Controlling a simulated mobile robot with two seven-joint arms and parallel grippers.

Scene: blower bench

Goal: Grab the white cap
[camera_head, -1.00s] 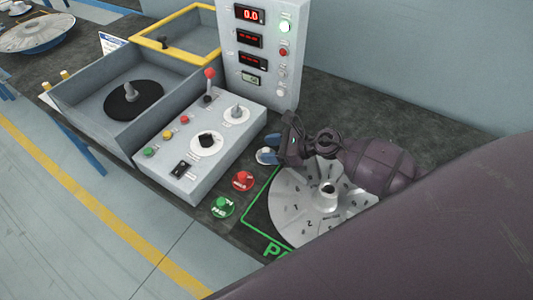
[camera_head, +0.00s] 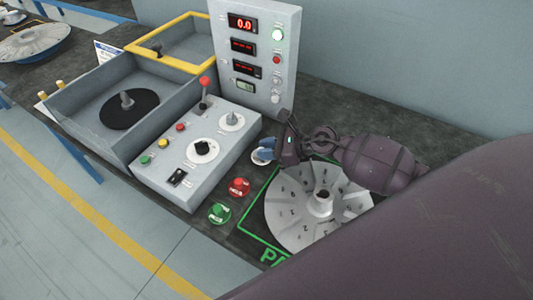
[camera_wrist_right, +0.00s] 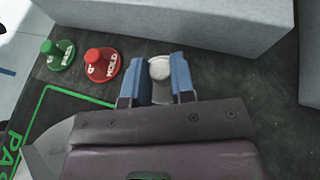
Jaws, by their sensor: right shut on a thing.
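The white cap (camera_wrist_right: 160,68) is a small round piece between the two blue fingers of my right gripper (camera_wrist_right: 162,80) in the right wrist view. The fingers are shut on it, one on each side. In the head view, my right gripper (camera_head: 265,152) reaches left from my dark arm, and the cap (camera_head: 258,157) shows partly beside the blue fingertips, low over the dark bench near the control box. The fingers hide part of the cap there. My left gripper is in neither view.
The grey control box (camera_head: 160,175) with its knobs stands just left of the gripper, and the display panel (camera_head: 277,95) behind it. Red (camera_head: 239,187) and green (camera_head: 219,213) stamps stand in front. A numbered bladed wheel (camera_head: 290,215) lies below my right arm.

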